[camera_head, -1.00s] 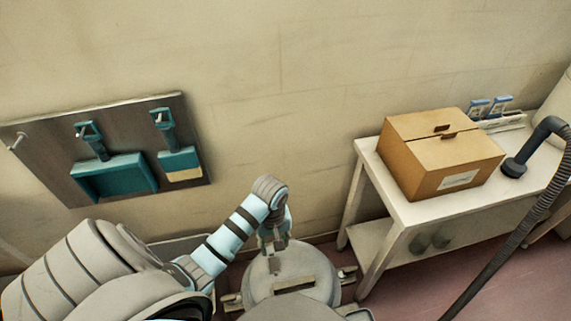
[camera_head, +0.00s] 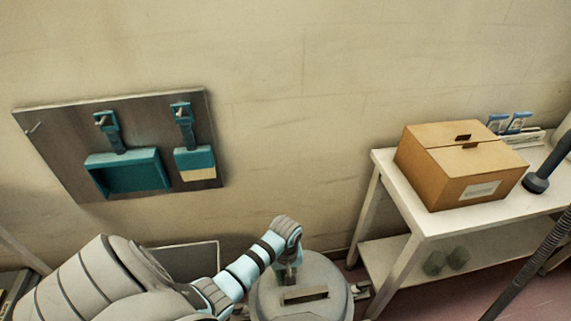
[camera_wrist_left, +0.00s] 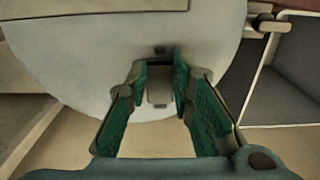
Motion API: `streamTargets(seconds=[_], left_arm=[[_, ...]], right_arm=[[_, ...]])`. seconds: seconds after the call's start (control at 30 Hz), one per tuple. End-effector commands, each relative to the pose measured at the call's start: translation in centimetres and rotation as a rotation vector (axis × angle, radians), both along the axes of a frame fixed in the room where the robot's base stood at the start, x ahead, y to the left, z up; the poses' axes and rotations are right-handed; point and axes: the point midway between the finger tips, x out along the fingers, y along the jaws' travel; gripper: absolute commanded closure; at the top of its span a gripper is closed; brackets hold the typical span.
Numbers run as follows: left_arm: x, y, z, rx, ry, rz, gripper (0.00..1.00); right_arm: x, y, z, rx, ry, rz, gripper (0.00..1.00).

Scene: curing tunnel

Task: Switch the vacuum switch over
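The vacuum is a round grey canister (camera_head: 328,278) at the bottom of the head view, with a recessed slot (camera_head: 304,296) in its lid. My left gripper (camera_head: 290,277) comes down over the lid, just behind that slot. In the left wrist view the lid (camera_wrist_left: 70,60) fills the upper part. The green-padded fingers of my left gripper (camera_wrist_left: 161,80) are parted, with a small grey switch (camera_wrist_left: 158,97) between them. I cannot tell whether a pad touches it. My right gripper is not in view.
A white table (camera_head: 410,212) with a cardboard box (camera_head: 460,165) stands right of the vacuum. A dark hose (camera_head: 535,255) runs at the far right. Wall space between panel and table is bare.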

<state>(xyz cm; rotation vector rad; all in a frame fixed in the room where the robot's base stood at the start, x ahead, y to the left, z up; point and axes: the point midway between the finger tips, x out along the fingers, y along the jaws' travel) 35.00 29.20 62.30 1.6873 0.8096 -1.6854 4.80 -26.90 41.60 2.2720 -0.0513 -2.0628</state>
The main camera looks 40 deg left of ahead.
Motion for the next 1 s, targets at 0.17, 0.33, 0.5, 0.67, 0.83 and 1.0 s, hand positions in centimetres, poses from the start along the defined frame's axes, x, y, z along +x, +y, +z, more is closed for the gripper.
streamTargets(seconds=[0.17, 0.33, 0.5, 0.67, 0.83, 1.0], left_arm=[[0.0, 0.0, 0.0, 0.001, 0.001, 0.0, 1.0], [0.2, 0.4, 0.3, -0.066, 0.059, -0.001, 1.0], [0.5, 0.7, 0.2, -0.177, 0.147, 0.002, 1.0], [0.5, 0.6, 0.3, -0.204, 0.164, 0.0, 1.0], [0.5, 0.6, 0.3, -0.204, 0.163, -0.001, 1.0], [0.5, 0.6, 0.3, -0.202, 0.163, 0.0, 0.58]], right_arm=[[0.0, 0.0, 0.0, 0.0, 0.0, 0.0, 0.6], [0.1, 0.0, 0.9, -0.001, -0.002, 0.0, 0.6], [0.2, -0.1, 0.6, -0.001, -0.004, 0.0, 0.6], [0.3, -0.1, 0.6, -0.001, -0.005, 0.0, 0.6], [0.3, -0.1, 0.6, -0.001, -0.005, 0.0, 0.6], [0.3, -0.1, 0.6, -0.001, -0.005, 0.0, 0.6]])
